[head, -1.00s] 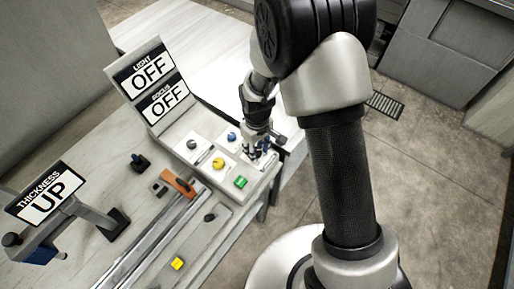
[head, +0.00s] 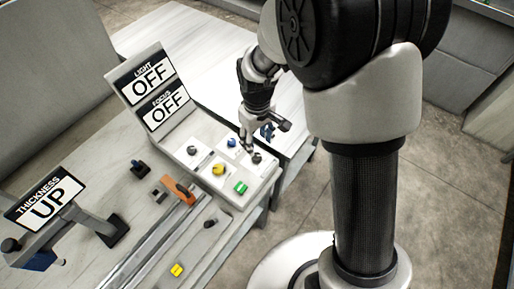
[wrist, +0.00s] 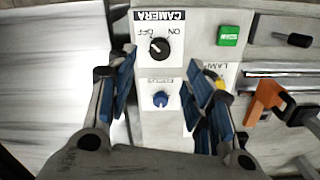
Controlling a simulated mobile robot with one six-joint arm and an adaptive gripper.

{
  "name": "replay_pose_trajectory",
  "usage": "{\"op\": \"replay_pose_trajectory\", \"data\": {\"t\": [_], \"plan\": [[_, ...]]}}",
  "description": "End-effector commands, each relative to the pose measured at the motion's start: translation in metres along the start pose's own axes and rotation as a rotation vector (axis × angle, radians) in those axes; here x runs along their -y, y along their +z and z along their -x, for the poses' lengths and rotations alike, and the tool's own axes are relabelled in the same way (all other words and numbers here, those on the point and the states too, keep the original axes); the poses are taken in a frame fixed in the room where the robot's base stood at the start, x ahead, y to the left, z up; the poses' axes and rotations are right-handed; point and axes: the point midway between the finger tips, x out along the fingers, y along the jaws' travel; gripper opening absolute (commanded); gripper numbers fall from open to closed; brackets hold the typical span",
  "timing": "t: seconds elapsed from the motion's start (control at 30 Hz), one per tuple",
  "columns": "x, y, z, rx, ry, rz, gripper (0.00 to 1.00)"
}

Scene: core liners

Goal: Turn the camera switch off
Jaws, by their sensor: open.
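The camera switch is a black knob (wrist: 160,48) on a white plate under an upside-down CAMERA label (wrist: 160,15) in the wrist view. A pale mark on the knob appears to point to the upper left, on the OFF word's side, but it is small. In the head view the black knob (head: 257,158) shows at the right corner of the control panel. My gripper (head: 258,140) is open and empty, just above and behind the knob. In the wrist view its blue-padded fingers (wrist: 158,78) stand apart, left and right of the knobs, with nothing between them.
The panel also has a blue knob (head: 231,143), a yellow knob (head: 219,169), a dark knob (head: 192,150) and a green button (head: 241,188). Signs read LIGHT OFF (head: 147,76), FOCUS OFF (head: 165,107) and THICKNESS UP (head: 45,204). An orange-handled slide (head: 180,190) lies in front.

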Motion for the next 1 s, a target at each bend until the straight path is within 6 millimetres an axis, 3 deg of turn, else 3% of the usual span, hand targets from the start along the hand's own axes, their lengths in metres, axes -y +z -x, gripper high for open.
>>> {"op": "replay_pose_trajectory", "data": {"t": [0.1, 0.23, 0.87, 1.0], "plan": [[0.000, 0.000, 0.018, -0.001, 0.000, 0.000, 0.47], [0.000, 0.000, 0.028, 0.000, 0.000, 0.000, 0.47], [-0.001, 0.001, 0.033, -0.002, 0.001, -0.004, 0.47], [-0.006, 0.012, 0.059, -0.033, 0.012, -0.049, 0.47]]}}
